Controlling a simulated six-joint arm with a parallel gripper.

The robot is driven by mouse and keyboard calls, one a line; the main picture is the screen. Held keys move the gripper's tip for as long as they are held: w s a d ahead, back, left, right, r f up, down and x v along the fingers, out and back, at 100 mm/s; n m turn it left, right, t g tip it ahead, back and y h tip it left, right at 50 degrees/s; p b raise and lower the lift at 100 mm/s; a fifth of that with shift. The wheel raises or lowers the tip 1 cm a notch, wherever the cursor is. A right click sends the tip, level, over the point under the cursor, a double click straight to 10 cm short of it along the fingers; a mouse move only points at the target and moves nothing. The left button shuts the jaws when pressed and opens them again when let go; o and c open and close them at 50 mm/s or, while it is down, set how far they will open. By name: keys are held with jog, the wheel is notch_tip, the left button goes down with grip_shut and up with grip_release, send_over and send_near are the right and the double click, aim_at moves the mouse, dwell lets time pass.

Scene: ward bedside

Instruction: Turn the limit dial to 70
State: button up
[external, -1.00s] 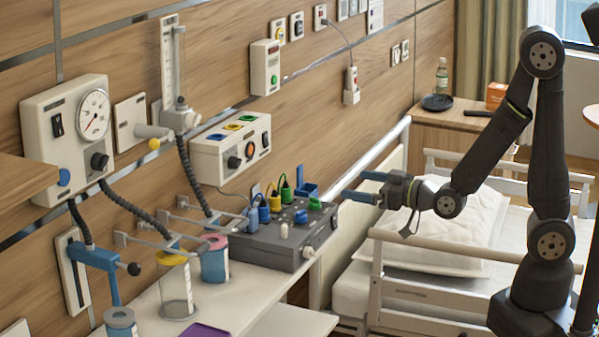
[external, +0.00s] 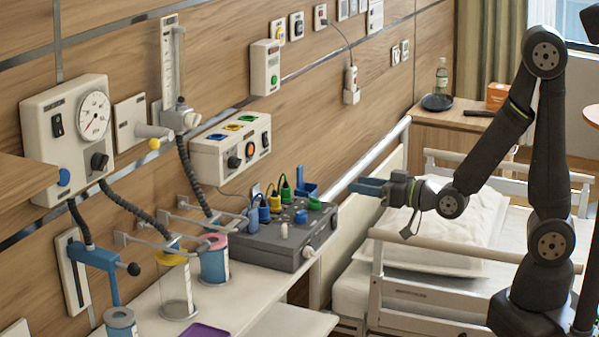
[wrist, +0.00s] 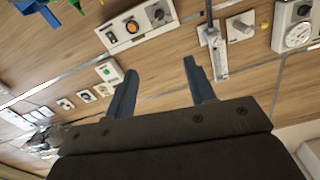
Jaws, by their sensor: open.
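A cream wall unit has a round white gauge (external: 94,115) with a black dial knob (external: 98,161) below it, at the far left. The gauge also shows at the upper right of the wrist view (wrist: 298,35). I cannot read which control is the limit dial or its setting. Another black knob (external: 234,162) sits on a cream wall box, beside an orange-ringed button. My gripper (external: 366,187) is open and empty, held above and right of the grey device, far from the gauge unit. Its two blue-grey fingers are apart in the wrist view (wrist: 160,92).
A grey device (external: 275,240) with coloured plugs stands on the white shelf below the wall box. Canisters (external: 175,285) and hoses are at the left. A bed with rails (external: 460,245) lies under my arm. A wooden cabinet (external: 440,132) stands behind.

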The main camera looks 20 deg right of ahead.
aim_at(240, 164)
jog(key=w+a+m, duration=0.4)
jog(key=w+a, duration=0.3)
jog(key=w+a+m, duration=0.4)
jog(key=w+a, duration=0.3)
jog(key=w+a+m, duration=0.3)
jog(key=w+a, duration=0.5)
jog(key=shift+w+f+m, duration=0.1)
jog(key=shift+m, duration=0.3)
jog(key=c, duration=1)
